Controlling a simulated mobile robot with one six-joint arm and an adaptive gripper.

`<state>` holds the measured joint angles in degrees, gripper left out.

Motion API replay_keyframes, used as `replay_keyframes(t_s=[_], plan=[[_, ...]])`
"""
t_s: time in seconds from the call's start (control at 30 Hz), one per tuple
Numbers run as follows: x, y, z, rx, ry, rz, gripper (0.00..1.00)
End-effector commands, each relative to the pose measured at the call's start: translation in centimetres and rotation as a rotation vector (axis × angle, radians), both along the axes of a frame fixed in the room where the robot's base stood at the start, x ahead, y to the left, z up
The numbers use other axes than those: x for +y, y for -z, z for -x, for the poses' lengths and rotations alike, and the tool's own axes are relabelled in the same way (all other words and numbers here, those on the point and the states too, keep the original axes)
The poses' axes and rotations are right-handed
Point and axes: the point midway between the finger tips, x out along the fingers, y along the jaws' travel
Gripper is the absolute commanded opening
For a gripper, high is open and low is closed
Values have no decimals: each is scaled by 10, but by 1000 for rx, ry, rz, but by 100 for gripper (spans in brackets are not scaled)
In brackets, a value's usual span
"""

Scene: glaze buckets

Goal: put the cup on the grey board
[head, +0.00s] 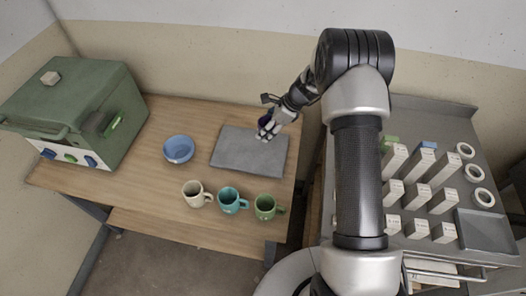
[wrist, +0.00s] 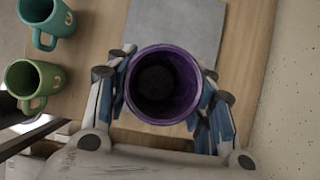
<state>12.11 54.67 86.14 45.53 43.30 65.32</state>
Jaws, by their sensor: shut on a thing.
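A purple cup (wrist: 163,86) is in the jaws of my gripper (wrist: 164,97), seen from above with its open mouth toward the wrist camera. The fingers lie on both sides of the cup and are shut on it. In the head view my gripper (head: 267,132) is over the right part of the grey board (head: 240,150), and only a small dark purple patch of the cup shows. The grey board also shows behind the cup in the wrist view (wrist: 178,26). I cannot tell whether the cup touches the board.
A cream mug (head: 195,194), a teal mug (head: 229,200) and a green mug (head: 265,207) stand along the front of the wooden table (head: 170,122). A blue bowl (head: 178,149) is left of the board. A green kiln-like box (head: 75,110) stands far left. A metal cart (head: 430,112) with blocks is right.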

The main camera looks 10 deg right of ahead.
Motion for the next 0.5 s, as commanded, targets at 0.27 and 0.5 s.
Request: replay_keyframes(t_s=[0.27, 0.5], plan=[[0, 73, 0, 1, -3, 0, 20], [0, 94, -1, -3, -4, 0, 20]])
